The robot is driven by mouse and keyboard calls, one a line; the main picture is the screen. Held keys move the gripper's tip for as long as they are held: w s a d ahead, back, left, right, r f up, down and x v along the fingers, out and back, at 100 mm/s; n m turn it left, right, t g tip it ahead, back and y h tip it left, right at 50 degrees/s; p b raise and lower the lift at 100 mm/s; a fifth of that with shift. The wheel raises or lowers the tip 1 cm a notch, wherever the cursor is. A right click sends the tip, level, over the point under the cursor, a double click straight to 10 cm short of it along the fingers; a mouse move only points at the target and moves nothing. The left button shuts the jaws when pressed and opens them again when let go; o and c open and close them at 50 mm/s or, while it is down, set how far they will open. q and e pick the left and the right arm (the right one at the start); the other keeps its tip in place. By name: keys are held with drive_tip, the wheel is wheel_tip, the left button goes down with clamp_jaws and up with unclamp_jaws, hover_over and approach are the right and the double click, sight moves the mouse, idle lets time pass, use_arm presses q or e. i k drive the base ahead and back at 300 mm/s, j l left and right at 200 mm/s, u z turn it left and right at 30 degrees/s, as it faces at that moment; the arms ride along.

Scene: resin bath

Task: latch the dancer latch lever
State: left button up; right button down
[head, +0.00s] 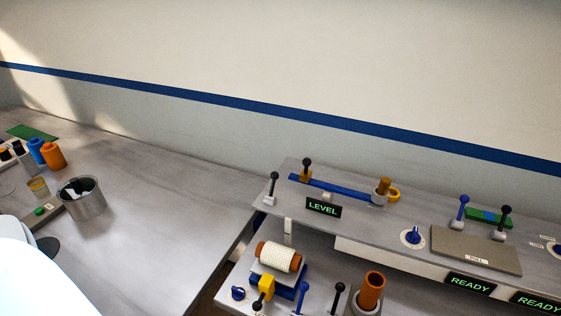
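A blue bar (333,187) lies on the upper grey deck, with an orange block under a black-knobbed lever (306,167) at its left end and a brass roller (383,186) at its right end. Another black-knobbed lever (272,188) stands upright on a white base just left of the bar. No readable label tells me which one is the dancer latch lever. Neither gripper is in view. A white rounded shape at the lower left edge looks like part of my own arm.
A green-lit LEVEL sign (323,207) faces front. Below are a white spool (278,256) and an orange tube (370,290). A blue-knobbed lever (462,206) and a black-knobbed lever (503,222) stand right. A metal pot (87,204) sits on the left bench, whose middle is clear.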

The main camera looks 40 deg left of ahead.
sight(275, 175)
drive_tip(key=j+u, duration=0.1)
drive_tip(key=u, duration=0.3)
drive_tip(key=j+u, duration=0.15)
drive_tip(key=u, duration=0.25)
drive_tip(key=j+u, duration=0.1)
drive_tip(key=u, duration=0.3)
drive_tip(key=j+u, duration=0.15)
drive_tip(key=u, duration=0.25)
